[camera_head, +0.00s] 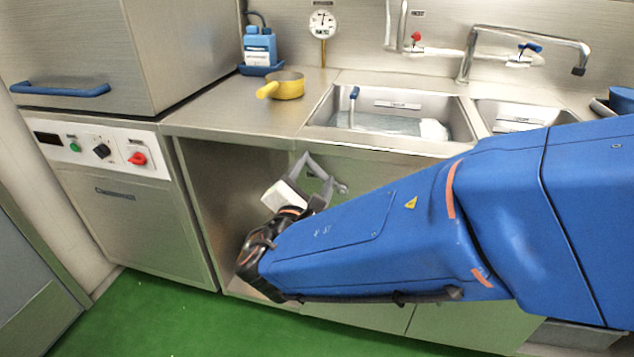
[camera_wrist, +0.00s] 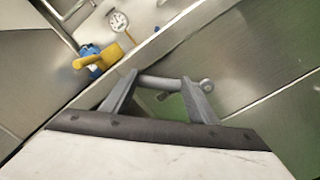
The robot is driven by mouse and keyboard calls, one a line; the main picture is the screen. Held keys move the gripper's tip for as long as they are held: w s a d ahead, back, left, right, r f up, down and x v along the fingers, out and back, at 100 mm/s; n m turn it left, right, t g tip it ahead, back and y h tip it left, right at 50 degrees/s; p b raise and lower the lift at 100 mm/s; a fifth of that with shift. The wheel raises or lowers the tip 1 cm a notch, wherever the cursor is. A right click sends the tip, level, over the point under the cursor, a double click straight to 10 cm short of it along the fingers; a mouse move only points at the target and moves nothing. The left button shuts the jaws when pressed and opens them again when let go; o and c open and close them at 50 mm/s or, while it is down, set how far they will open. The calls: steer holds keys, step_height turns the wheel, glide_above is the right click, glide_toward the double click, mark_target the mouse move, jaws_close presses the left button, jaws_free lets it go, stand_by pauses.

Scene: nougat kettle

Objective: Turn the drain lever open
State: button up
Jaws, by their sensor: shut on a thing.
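The drain lever is a grey bar with a round end (camera_head: 342,188) on the counter front, below the left sink basin. In the wrist view its round end (camera_wrist: 207,86) sticks out just right of my right finger, and the bar runs roughly level between the fingertips. My gripper (camera_head: 318,172) is shut on the lever. In the wrist view, the gripper (camera_wrist: 160,82) has a grey finger on each side of the picture's middle. A small green patch shows behind the bar. The lever's mount is mostly hidden by my fingers.
The left sink basin (camera_head: 322,116) holds a blue-handled rod. A yellow pan (camera_head: 286,86) and a blue bottle (camera_head: 259,47) stand on the counter. An open bay (camera_head: 215,185) lies left of the lever. Taps and a gauge (camera_head: 322,23) are on the back wall.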

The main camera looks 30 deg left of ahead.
steer(key=d+m, duration=0.1)
steer(key=d+r+m, duration=0.1)
steer(key=m, duration=0.1)
steer(key=d+m, duration=0.1)
steer(key=shift+w+r+m, duration=0.3)
steer(key=shift+w+r, duration=0.05)
steer(key=shift+w, duration=0.05)
steer(key=shift+w+d+r+m, duration=0.15)
steer(key=shift+w+d+m, duration=0.05)
steer(key=shift+d+m, duration=0.8)
steer(key=shift+w+d+m, duration=0.2)
steer(key=shift+d+m, duration=0.5)
steer(key=shift+m, duration=0.6)
steer(key=o, duration=1.5)
steer(key=shift+s, duration=0.15)
steer(key=v, duration=1.7)
steer(key=shift+d, duration=0.2)
